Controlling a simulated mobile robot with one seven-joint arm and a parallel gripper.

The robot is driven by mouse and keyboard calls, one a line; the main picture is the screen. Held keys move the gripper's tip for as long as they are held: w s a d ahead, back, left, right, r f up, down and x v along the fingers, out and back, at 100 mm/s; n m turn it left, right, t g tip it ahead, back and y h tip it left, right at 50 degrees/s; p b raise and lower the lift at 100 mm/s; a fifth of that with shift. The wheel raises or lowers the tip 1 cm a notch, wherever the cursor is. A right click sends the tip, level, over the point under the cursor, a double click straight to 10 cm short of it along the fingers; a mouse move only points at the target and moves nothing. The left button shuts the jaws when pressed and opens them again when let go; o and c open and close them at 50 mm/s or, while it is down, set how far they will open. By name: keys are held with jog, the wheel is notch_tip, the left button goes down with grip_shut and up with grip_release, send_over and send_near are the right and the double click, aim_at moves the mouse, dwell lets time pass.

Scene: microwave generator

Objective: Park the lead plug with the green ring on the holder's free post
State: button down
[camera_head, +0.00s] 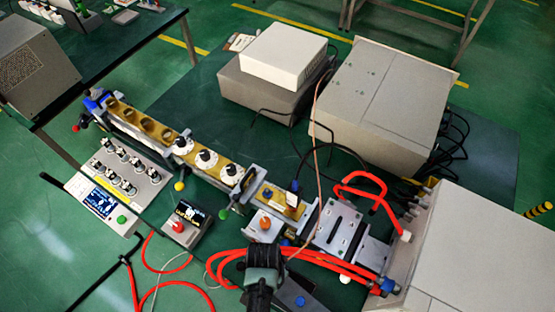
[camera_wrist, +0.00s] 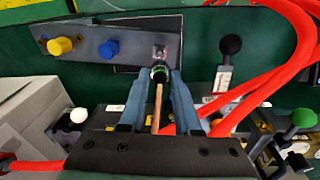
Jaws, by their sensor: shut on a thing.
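My gripper (camera_wrist: 159,76) shows in the wrist view, its two blue-grey fingers shut on the lead plug with the green ring (camera_wrist: 159,72). A copper-brown lead (camera_wrist: 157,108) runs from the plug back between the fingers. The grey holder bar (camera_wrist: 80,34) lies just beyond, with a yellow plug (camera_wrist: 61,46) and a blue plug (camera_wrist: 108,49) on it. The bar's right-hand post spot (camera_wrist: 160,51) is directly ahead of the held plug. I cannot tell whether plug and post touch. In the head view my dark gripper (camera_head: 264,262) hides the held plug; the blue plug (camera_head: 300,301) shows beside it.
Thick red cables (camera_wrist: 282,75) pass right of the holder in the wrist view. A black knob (camera_wrist: 230,45) and a green knob (camera_wrist: 303,118) stand to the right, a white knob (camera_wrist: 79,116) to the left. A large grey cabinet (camera_head: 480,250) stands right in the head view.

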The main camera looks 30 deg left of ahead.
jog(key=shift+s+f+b, duration=0.3)
jog(key=shift+f+b, duration=0.55)
jog(key=shift+b, duration=0.05)
jog(key=f+b, duration=0.3)
jog(key=shift+w+d+f, duration=0.1)
jog(key=shift+w+d, duration=0.05)
jog(key=shift+w, duration=0.05)
jog(key=shift+p, duration=0.4)
dwell(0.4)
jog(key=shift+f+b, duration=0.85)
jog(key=shift+f, duration=0.15)
jog(key=c, duration=0.5)
grip_release()
jog(key=shift+c, duration=0.2)
jog(key=r, duration=1.3)
jog(key=shift+s+a, duration=0.3)
